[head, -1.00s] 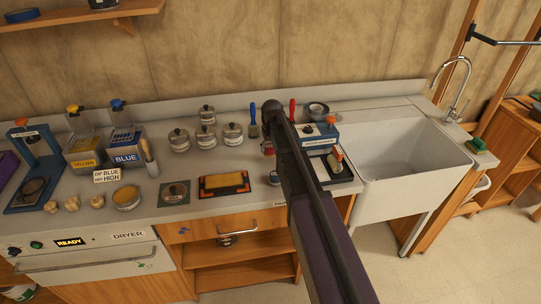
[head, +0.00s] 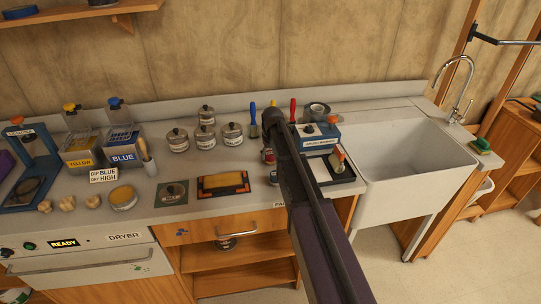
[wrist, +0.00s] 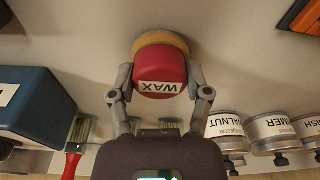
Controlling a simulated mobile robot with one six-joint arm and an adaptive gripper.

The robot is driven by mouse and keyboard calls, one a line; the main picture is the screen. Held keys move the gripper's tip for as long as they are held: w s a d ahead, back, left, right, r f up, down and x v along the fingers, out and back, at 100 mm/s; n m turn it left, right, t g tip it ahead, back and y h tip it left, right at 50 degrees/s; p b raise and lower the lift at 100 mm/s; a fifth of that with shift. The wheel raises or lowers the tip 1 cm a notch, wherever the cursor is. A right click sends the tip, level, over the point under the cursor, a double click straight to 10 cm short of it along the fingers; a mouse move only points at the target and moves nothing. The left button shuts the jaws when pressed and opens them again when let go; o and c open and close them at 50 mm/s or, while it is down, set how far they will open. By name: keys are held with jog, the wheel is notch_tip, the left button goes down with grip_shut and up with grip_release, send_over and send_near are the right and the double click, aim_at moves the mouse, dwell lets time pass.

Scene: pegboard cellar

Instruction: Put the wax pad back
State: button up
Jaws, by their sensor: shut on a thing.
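The wax pad (wrist: 160,75) has a red body, a tan-yellow disc and a white WAX label. In the wrist view my gripper (wrist: 160,88) is shut on it, one finger on each side. Pale counter surrounds it in that view; I cannot tell whether it touches the counter. In the head view a small red patch (head: 269,156) beside my arm appears to be part of the pad. My arm hides the gripper there. A counter-edge label (head: 280,205) begins with "PA" and is partly covered by my arm.
A blue box (head: 319,138) with a tray (head: 345,181) stands right of my arm, beside the sink (head: 410,150). Several lidded tins (head: 205,130) stand at the back left. A black-and-orange framed pad (head: 223,183) and a green square (head: 172,194) lie left. Brushes (head: 253,122) stand near the wall.

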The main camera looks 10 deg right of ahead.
aim_at(271, 156)
jog(key=o, duration=1)
jog(key=shift+r, duration=0.1)
jog(key=r+p, duration=0.4)
jog(key=s+r+p, duration=0.1)
jog(key=r+p, duration=0.7)
jog(key=shift+s+d, duration=0.1)
jog(key=shift+s, duration=0.15)
dwell(0.6)
jog(key=shift+m+g, duration=0.7)
jog(key=shift+m, duration=0.2)
jog(key=s, duration=2.7)
jog(key=shift+s+f, duration=0.15)
jog(key=shift+s, duration=0.2)
